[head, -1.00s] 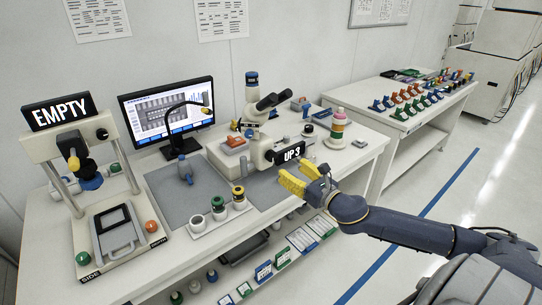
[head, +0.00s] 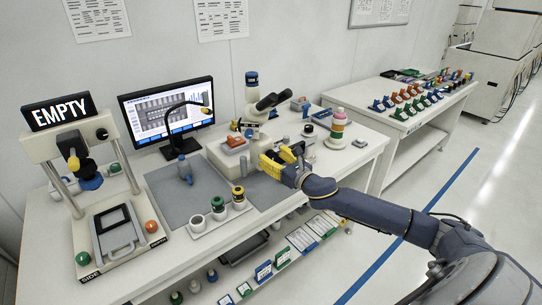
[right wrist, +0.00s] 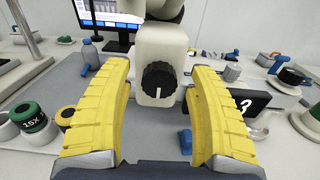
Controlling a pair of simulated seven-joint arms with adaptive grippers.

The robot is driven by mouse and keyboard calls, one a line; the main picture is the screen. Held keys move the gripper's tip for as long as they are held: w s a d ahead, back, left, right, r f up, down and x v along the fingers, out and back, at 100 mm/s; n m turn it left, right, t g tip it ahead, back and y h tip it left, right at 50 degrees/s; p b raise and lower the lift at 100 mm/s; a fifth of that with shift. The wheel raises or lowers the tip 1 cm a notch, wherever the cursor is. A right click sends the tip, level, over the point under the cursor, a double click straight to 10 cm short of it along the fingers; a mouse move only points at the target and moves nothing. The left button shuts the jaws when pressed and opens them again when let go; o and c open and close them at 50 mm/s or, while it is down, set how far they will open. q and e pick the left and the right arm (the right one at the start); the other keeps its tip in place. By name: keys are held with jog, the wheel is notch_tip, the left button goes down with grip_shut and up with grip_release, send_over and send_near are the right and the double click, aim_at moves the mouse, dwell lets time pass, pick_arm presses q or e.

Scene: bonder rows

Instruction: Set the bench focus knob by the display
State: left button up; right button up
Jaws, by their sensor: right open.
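The focus knob (right wrist: 158,80) is black and ridged, on the white microscope base in the right wrist view. Its white mark points down. My right gripper (right wrist: 159,72) has yellow fingers, open either side of the knob in that view, with no visible contact. In the head view my right gripper (head: 277,160) is in front of the microscope (head: 252,117) and hides the knob. The small black display (right wrist: 246,103) shows a white 3 in the right wrist view; the right finger covers the rest of its text. My left gripper is out of view.
A press with an EMPTY sign (head: 59,111) is at far left and a monitor (head: 168,113) behind.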

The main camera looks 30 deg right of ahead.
jog(key=shift+w, duration=0.65)
jog(key=shift+c, duration=0.5)
grip_shut()
